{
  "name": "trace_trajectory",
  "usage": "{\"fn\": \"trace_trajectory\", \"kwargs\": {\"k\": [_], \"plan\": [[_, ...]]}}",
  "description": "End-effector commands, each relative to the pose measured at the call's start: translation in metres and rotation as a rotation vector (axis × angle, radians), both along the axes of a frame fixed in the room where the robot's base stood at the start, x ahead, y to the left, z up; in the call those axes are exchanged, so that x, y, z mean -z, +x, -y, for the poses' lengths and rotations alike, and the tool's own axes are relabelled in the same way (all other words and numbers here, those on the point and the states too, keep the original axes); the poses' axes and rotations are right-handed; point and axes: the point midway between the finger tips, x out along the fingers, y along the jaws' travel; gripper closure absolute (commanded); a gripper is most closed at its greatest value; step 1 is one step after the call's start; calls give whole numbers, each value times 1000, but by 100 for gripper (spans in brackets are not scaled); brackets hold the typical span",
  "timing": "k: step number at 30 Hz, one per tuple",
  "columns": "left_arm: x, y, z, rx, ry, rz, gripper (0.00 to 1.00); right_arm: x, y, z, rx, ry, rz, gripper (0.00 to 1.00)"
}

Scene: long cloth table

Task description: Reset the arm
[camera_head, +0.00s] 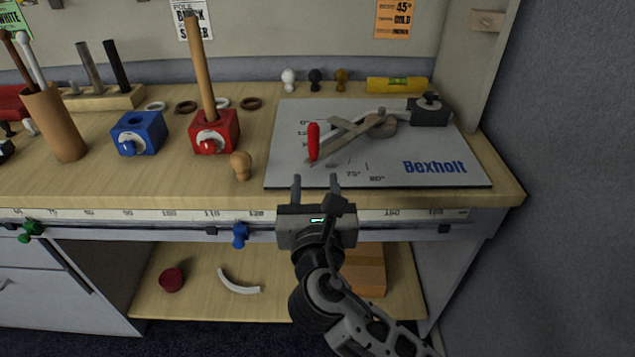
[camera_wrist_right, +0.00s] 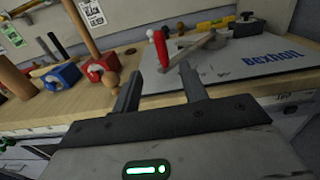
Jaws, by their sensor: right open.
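A grey board marked "Bexholt" (camera_head: 400,172) lies on the workbench's right end, with angle marks printed on it. A flat grey metal arm (camera_head: 345,138) lies across it, with an upright red handle (camera_head: 313,141) near its left end. The arm runs back right toward a pivot and a black block (camera_head: 430,110). The red handle also shows in the right wrist view (camera_wrist_right: 161,49). My right gripper (camera_head: 315,180) is open and empty, in front of the board's near edge and apart from the handle. My left gripper is not in view.
A wooden knob (camera_head: 241,165) stands left of the board. Red (camera_head: 214,134) and blue (camera_head: 140,134) blocks with dials stand farther left; the red one holds a tall wooden rod (camera_head: 200,70). A yellow level (camera_head: 397,84) lies behind the board. A ruler strip runs along the bench's front edge.

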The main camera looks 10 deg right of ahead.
Motion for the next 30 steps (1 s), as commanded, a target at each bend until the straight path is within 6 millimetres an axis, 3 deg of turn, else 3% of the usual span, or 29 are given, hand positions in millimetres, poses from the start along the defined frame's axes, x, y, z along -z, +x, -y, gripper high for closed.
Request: {"fn": "trace_trajectory", "kwargs": {"k": [8,11,14,16,21,24,30], "plan": [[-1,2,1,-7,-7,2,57,1,0,1,2,11,-3,57],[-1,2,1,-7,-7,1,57,12,-5,10,28,131,-32,57],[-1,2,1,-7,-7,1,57,38,-20,33,113,435,-95,57],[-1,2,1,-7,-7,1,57,64,-39,52,224,736,-145,57],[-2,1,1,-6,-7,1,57,119,-104,86,631,1472,-187,57],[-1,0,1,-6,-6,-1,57,137,-138,94,866,1766,-162,57],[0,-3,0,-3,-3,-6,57,153,-191,99,1272,2125,-64,57]]}}
